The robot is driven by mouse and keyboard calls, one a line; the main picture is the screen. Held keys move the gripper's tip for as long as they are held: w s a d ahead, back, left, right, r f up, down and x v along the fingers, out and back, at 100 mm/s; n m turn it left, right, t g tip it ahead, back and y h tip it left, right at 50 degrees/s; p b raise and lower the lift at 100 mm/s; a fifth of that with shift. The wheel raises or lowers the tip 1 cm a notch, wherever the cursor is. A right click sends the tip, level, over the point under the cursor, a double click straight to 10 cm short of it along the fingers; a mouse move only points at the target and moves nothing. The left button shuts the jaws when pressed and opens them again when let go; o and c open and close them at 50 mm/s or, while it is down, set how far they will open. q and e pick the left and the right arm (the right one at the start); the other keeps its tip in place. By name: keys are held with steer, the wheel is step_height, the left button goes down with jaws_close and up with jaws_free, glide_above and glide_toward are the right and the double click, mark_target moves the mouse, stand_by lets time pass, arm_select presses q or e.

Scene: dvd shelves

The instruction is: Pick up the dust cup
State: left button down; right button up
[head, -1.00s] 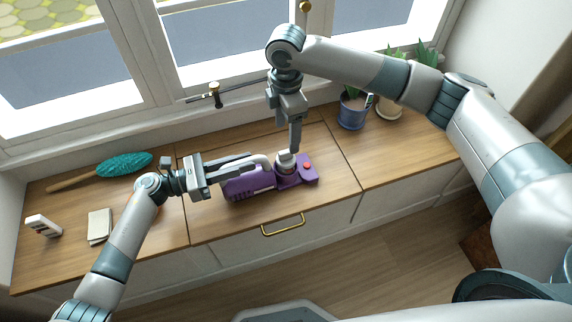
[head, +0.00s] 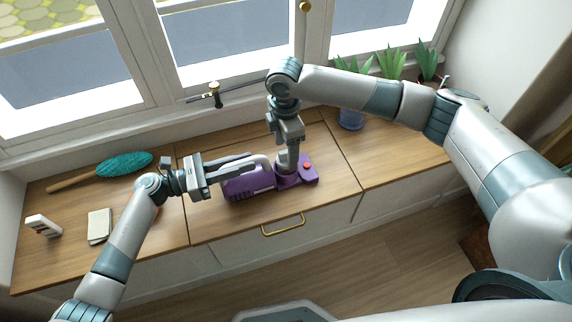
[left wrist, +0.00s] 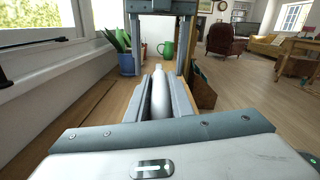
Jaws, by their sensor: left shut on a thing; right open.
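A purple handheld vacuum (head: 250,188) lies on the wooden counter in the head view. My left gripper (head: 250,163) is shut on its pale grey handle (head: 264,160); the handle also shows between the left fingers in the left wrist view (left wrist: 159,95). My right gripper (head: 288,162) points down over the vacuum's right part, where the dust cup sits, and is open. The fingers hide most of the dust cup, and I cannot tell whether they touch it. The right gripper's two fingers stand apart in the left wrist view (left wrist: 160,40).
A teal duster (head: 125,164), a folded cloth (head: 99,226) and a small white box (head: 43,226) lie at the left. Potted plants, one in a blue pot (head: 351,118), stand at the back right. Windows rise behind. The counter right of the vacuum is clear.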

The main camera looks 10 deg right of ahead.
arm_select(q)
steer(key=shift+f, duration=0.15)
arm_select(e)
steer(key=shift+f, duration=1.2)
steer(key=c, duration=1.5)
steer(key=shift+r, duration=0.15)
step_height(320, 180, up, 10)
steer(key=shift+f, duration=0.1)
arm_select(q)
steer(key=c, duration=1.5)
jaws_free()
